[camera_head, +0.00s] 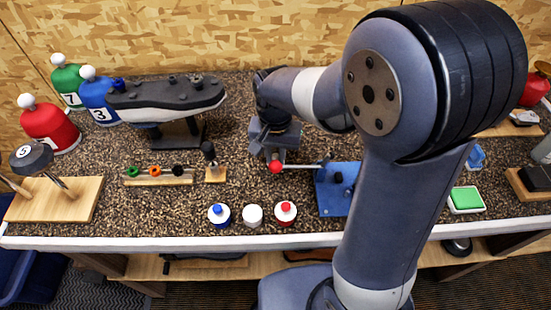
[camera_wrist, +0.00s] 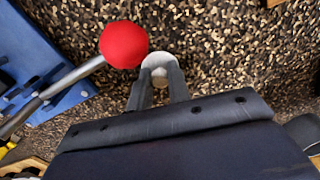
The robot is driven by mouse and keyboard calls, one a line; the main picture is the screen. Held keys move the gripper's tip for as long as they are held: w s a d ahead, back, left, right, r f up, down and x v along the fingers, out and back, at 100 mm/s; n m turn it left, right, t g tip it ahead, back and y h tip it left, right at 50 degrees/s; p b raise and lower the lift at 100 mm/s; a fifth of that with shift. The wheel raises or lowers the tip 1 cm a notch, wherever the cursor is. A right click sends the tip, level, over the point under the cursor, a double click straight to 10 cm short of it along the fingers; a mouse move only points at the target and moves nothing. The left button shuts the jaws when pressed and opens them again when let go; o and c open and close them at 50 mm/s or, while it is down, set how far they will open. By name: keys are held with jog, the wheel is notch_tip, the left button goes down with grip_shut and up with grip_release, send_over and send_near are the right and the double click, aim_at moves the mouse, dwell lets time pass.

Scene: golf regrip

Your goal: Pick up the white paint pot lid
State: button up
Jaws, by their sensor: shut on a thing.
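My gripper (camera_wrist: 159,84) is shut on a small white round thing (camera_wrist: 156,60), which looks like the white paint pot lid. It is held between the two fingertips, above the speckled bench top. In the head view my gripper (camera_head: 274,148) is above the bench, just behind a red ball knob, and the lid cannot be made out there. The white paint pot (camera_head: 252,215) stands at the bench's front edge, between a pot with a blue lid (camera_head: 219,213) and a pot with a red lid (camera_head: 286,211).
The red ball knob (camera_head: 276,167) on a metal lever of the blue vice (camera_head: 338,194) is close to my gripper; it also shows in the wrist view (camera_wrist: 124,44). A shoe on a stand (camera_head: 170,98) and a wooden rack (camera_head: 158,175) are to the left.

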grip_shut()
